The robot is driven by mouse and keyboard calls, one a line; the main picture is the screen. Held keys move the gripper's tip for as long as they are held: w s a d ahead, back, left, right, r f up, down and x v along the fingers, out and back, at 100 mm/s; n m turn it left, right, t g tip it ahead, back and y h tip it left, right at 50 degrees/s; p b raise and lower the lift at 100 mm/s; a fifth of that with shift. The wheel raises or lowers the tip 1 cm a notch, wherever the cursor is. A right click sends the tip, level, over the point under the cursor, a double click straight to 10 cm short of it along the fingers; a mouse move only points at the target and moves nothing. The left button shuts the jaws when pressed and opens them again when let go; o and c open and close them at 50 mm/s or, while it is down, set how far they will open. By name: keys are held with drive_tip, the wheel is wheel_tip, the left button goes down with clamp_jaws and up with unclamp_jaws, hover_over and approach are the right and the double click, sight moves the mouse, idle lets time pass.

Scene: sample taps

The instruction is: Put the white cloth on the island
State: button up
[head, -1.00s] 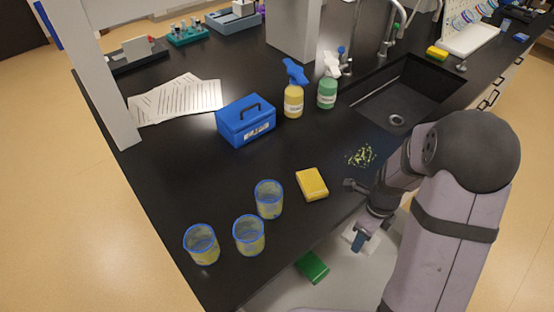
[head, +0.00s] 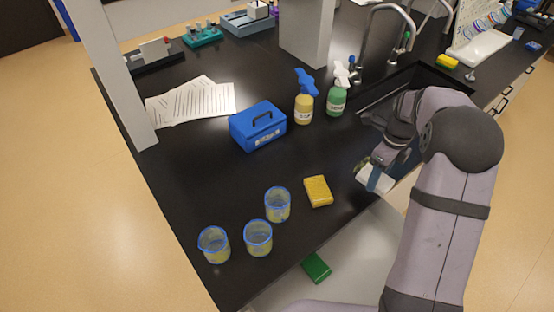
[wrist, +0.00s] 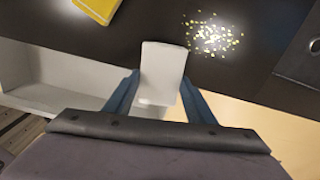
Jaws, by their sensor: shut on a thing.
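My gripper (head: 375,179) is shut on the white cloth, a small pale folded block. The cloth shows between the blue fingers in the wrist view (wrist: 162,72). In the head view, the cloth (head: 387,185) shows on both sides of a finger, by the front edge of the black-topped island (head: 200,170). In the wrist view, the cloth overlaps the edge of the black top. Whether it touches the top cannot be told.
Yellow-green crumbs (wrist: 212,36) lie on the top beside the cloth, mostly hidden in the head view. A yellow sponge (head: 318,191), several beakers (head: 258,238), a blue box (head: 258,126) and spray bottles (head: 304,105) stand left. A green block (head: 316,267) lies below in the white compartment.

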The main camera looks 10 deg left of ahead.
drive_tip(key=w+r+m, duration=0.1)
drive_tip(key=w+r, duration=0.3)
drive_tip(key=w, duration=0.4)
drive_tip(key=shift+w+r+m, duration=0.15)
drive_tip(key=shift+w+m, duration=0.15)
drive_tip(key=shift+f+p, duration=1.8)
drive_tip(key=shift+f, duration=2.65)
drive_tip(key=shift+d+f, duration=0.1)
drive_tip(key=shift+f, duration=0.45)
